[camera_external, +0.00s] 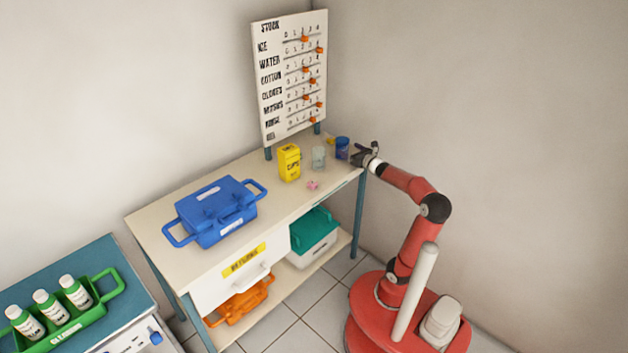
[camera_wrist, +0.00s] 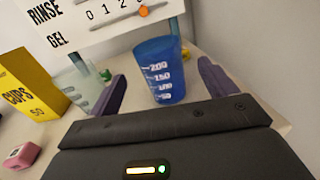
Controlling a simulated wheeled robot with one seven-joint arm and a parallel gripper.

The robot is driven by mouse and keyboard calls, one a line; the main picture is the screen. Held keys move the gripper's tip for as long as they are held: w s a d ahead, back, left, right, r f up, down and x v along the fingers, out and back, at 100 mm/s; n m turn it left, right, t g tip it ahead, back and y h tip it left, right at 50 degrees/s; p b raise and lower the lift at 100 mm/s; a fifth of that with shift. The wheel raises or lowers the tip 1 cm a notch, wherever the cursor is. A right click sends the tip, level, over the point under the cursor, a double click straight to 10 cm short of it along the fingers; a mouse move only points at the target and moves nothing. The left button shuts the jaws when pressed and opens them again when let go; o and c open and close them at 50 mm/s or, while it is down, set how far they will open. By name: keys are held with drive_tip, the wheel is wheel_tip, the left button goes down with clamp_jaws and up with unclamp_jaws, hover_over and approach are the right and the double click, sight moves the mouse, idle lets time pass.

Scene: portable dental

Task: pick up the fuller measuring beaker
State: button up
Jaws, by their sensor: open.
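A blue measuring beaker (camera_wrist: 160,72) stands upright on the table, with white marks up to 200. It also shows in the external view (camera_external: 342,148). A pale, see-through beaker (camera_wrist: 78,86) stands to its left, also seen in the external view (camera_external: 319,158). I cannot clearly tell the liquid level in either. My gripper (camera_external: 364,153) is at the table's right end, close to the blue beaker. In the wrist view the purple fingers of my gripper (camera_wrist: 163,72) are open and spread, with the blue beaker ahead between them. Nothing is held.
A yellow CUPS box (camera_wrist: 30,85) stands left of the pale beaker, and a small pink object (camera_wrist: 22,156) lies in front. The stock board (camera_external: 290,80) rises at the back. A blue case (camera_external: 217,211) is farther left.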

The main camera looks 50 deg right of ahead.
drive_tip(key=w, duration=0.2)
drive_tip(key=w+p, duration=0.1)
drive_tip(key=w, duration=0.2)
drive_tip(key=w+d+p, duration=0.1)
drive_tip(key=w, duration=0.1)
drive_tip(key=shift+w, duration=0.35)
drive_tip(key=c, duration=1.2)
